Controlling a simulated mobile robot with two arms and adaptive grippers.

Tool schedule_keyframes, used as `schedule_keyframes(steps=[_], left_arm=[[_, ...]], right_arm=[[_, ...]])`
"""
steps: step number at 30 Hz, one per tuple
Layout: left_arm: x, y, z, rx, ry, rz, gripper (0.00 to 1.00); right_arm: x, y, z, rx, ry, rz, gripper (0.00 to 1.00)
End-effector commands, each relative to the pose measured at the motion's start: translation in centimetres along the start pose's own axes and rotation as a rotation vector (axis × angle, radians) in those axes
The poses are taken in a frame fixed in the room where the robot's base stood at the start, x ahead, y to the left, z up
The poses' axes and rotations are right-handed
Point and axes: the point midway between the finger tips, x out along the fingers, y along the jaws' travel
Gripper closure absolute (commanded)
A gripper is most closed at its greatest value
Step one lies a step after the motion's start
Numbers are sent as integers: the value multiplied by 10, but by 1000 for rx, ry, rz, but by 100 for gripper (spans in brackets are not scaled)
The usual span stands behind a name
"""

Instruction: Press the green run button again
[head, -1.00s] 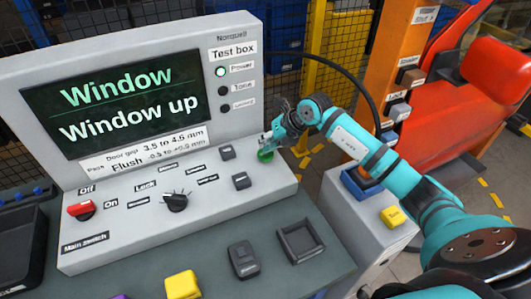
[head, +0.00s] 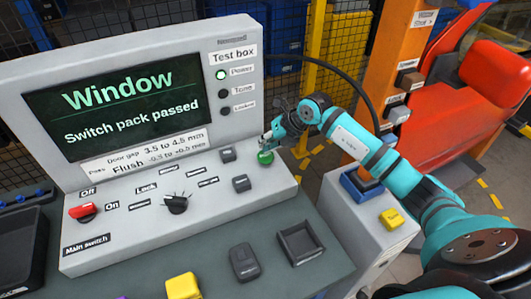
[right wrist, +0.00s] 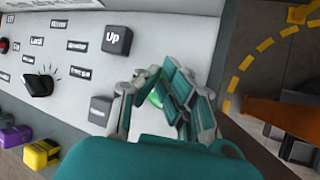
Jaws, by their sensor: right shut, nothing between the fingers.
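The green run button (head: 265,157) is at the right end of the sloped panel of the grey test box (head: 130,60). My right gripper (head: 268,142) is shut and empty, with its fingertips right at the button's upper side; I cannot tell if they touch it. In the right wrist view the green button (right wrist: 155,98) is partly hidden behind the fingers (right wrist: 168,90). The test box screen (head: 115,105) reads "Window" and "Switch pack passed". The Power lamp (head: 221,75) is lit. My left gripper is not in view.
The panel also has a red main switch (head: 83,212), a black knob (head: 176,204) and two dark buttons, one marked "Up" (right wrist: 117,41). Yellow block (head: 183,287) and dark switch (head: 244,262) lie on the bench in front. A grey pedestal (head: 370,220) stands to the right.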

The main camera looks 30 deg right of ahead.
Motion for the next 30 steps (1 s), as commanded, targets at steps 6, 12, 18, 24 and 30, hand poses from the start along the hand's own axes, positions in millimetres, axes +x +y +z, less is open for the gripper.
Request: schedule_keyframes(steps=[6,12,18,24,30], left_arm=[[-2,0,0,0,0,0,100],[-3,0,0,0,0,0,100],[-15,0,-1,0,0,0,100],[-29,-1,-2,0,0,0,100],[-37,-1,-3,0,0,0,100]], right_arm=[[-2,1,1,0,0,0,100],[-4,2,2,0,-1,0,100],[-17,9,10,-2,-2,-1,100],[-33,17,18,-1,-2,-2,100],[-43,23,23,0,-1,-1,100]])
